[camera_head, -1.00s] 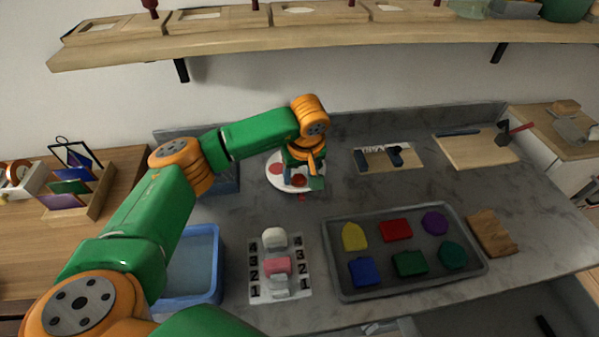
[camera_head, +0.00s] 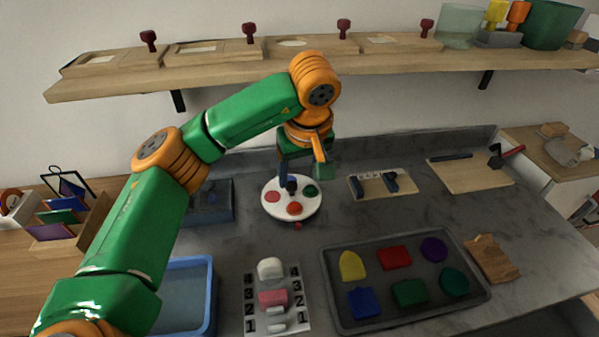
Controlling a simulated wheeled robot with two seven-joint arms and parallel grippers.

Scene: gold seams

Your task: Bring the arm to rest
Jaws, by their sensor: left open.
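My left arm comes in from the left and reaches over the grey counter (camera_head: 250,240). My left gripper (camera_head: 303,178) points down above the far part of a round white plate (camera_head: 279,212). It is open, and I see nothing held in it. The plate carries a few coloured pieces: a red one (camera_head: 272,197) at left, an orange-red one (camera_head: 295,209) in front and a dark green one (camera_head: 310,191) at right. A dark knob (camera_head: 292,186) shows near the middle, below the gripper. My right gripper is not in view.
A grey tray (camera_head: 328,287) with several coloured shapes lies at front right. A numbered board (camera_head: 252,322) and a blue bin (camera_head: 211,300) stand at front left. A board with dark tools (camera_head: 368,186) lies right of the plate. A wooden shelf (camera_head: 230,67) hangs above, close to my arm's wrist.

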